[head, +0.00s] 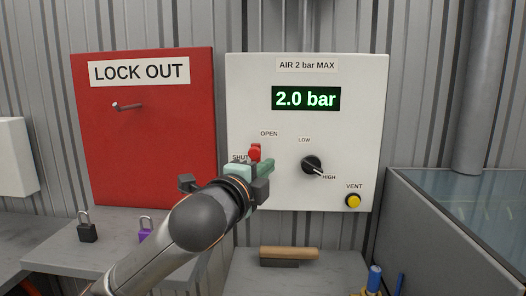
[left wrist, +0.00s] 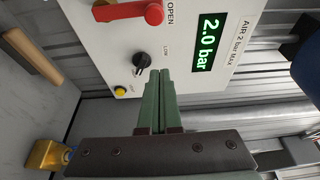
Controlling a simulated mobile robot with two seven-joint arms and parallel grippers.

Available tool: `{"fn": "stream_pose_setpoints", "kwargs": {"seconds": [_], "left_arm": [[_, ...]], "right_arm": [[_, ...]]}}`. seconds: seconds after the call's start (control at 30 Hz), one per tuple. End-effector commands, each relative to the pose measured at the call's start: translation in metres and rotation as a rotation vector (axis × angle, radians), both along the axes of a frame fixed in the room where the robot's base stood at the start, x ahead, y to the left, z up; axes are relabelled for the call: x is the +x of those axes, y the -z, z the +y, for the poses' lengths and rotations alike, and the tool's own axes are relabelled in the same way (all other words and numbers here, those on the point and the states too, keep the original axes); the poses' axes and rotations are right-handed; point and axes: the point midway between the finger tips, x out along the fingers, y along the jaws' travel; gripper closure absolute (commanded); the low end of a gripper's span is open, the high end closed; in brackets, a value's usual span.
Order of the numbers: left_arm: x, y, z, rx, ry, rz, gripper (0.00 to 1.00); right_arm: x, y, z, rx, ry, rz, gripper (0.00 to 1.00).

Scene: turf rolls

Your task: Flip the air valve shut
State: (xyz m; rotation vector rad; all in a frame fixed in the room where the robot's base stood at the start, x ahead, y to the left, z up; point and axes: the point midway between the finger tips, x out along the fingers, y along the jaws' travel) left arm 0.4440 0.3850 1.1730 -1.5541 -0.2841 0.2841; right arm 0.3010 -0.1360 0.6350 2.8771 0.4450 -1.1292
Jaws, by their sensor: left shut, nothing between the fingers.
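The air valve's red handle (head: 254,151) is on the white panel, its rounded end up just below the OPEN label (head: 269,133). Its lower part is hidden behind my left gripper. The SHUT label (head: 240,158) is to its left, partly covered. In the left wrist view the red handle (left wrist: 128,12) lies along the top edge with its end beside OPEN. My left gripper (head: 270,164) is shut and empty in front of the panel, its green fingertips (left wrist: 155,72) just right of the handle in the head view. I cannot tell whether they touch the panel. My right gripper is out of view.
The display (head: 306,98) reads 2.0 bar. A black knob (head: 312,165) and yellow VENT button (head: 353,201) are right of the gripper. A red LOCK OUT board (head: 150,150) hangs left. Padlocks (head: 87,232) and a wooden-handled tool (head: 289,253) lie below.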

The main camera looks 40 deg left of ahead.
Motion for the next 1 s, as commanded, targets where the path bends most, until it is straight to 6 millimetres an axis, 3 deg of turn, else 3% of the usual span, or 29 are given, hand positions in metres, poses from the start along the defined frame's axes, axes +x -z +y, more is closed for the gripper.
{"fn": "stream_pose_setpoints", "kwargs": {"seconds": [0.13,0.53,0.77,1.0], "left_arm": [[0.013,-0.004,0.006,-0.002,-0.002,0.008,1.00],[0.083,-0.001,0.033,-0.002,-0.003,-0.001,1.00],[0.066,0.003,0.053,0.002,-0.002,0.002,1.00],[0.058,0.001,0.062,0.002,-0.002,0.001,1.00]], "right_arm": [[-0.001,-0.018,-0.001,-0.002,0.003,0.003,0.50],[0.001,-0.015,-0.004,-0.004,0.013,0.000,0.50],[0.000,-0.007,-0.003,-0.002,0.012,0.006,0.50],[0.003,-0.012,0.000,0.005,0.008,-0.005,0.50]]}}
